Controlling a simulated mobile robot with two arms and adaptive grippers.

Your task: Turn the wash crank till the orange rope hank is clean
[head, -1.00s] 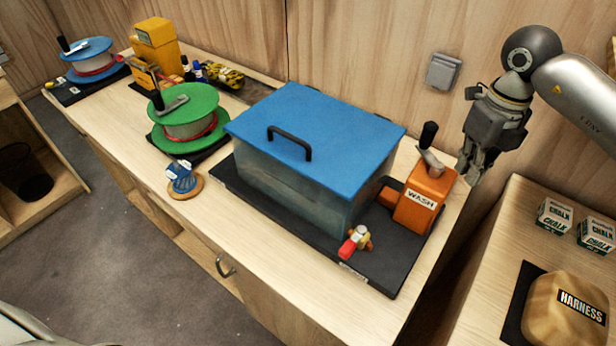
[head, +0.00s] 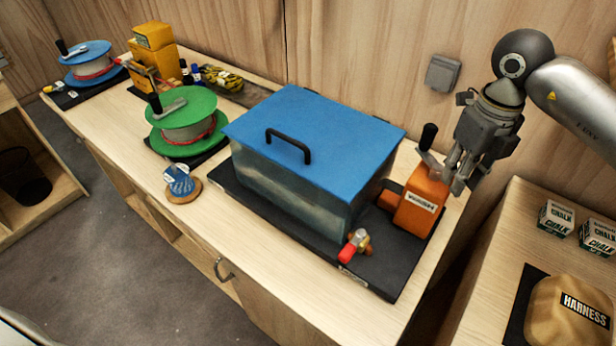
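The orange wash box (head: 421,203) stands at the right end of the bench, joined to the wash tank. Its crank (head: 429,152) has a black upright knob on a grey arm on top. The clear tank (head: 290,190) has a blue lid (head: 315,125) with a black handle, and the lid is on. The orange rope hank cannot be made out through the cloudy tank wall. My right gripper (head: 459,178) points down just right of the crank, close to it. Its fingers look apart and empty; contact with the crank cannot be told. My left gripper is out of view.
A red-handled tap (head: 352,247) sits at the tank's front right corner. A green spool (head: 186,120), a blue spool (head: 88,62) and a yellow machine (head: 154,48) stand further left. A side table holds chalk boxes (head: 556,218) and a harness bag (head: 565,310).

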